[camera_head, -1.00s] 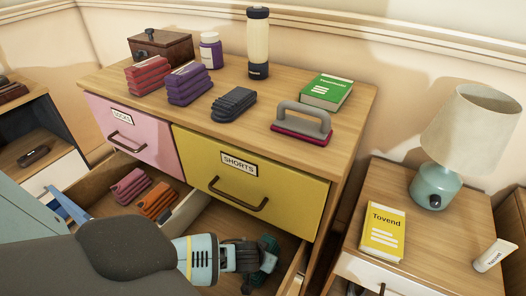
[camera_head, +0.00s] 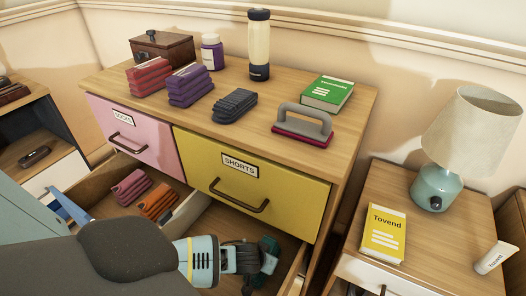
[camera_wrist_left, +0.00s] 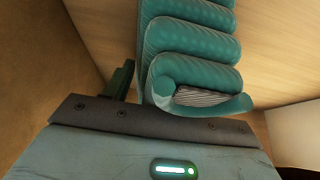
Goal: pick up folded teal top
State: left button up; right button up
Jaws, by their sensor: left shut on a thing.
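The folded teal top (camera_wrist_left: 195,50) fills the upper middle of the left wrist view, its several layers stacked away from the wrist. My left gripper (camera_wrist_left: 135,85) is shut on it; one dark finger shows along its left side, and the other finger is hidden. In the head view, my left gripper (camera_head: 256,262) is down inside the open lower drawer, under the yellow front. Only a small dark teal part of the top (camera_head: 270,247) shows there past the fingers. I cannot tell whether the top is clear of the drawer floor. My right gripper is not in view.
The open drawer (camera_head: 297,270) has a divider (camera_head: 187,212); left of it lie a pink folded item (camera_head: 131,187) and an orange one (camera_head: 157,201). The closed yellow drawer (camera_head: 285,195) overhangs my gripper. A nightstand with a yellow book (camera_head: 381,235) and lamp (camera_head: 437,189) stands at right.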

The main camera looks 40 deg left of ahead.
pick_arm(q)
jog(key=shift+a+r, duration=0.15)
jog(key=shift+r, duration=0.1)
jog(key=r+p, duration=0.1)
jog(key=r, duration=0.1)
jog(key=r+p, duration=0.1)
jog(key=r, duration=0.1)
jog(key=r+p, duration=0.1)
jog(key=r, duration=0.1)
jog(key=shift+a+r, duration=0.25)
jog(key=shift+r, duration=0.05)
jog(key=s+a, duration=0.2)
jog(key=a, duration=0.7)
jog(key=s+a, duration=0.2)
jog(key=a, duration=0.7)
jog(key=shift+s+a+p, duration=0.3)
jog(key=shift+a+p, duration=0.05)
jog(key=shift+r, duration=0.1)
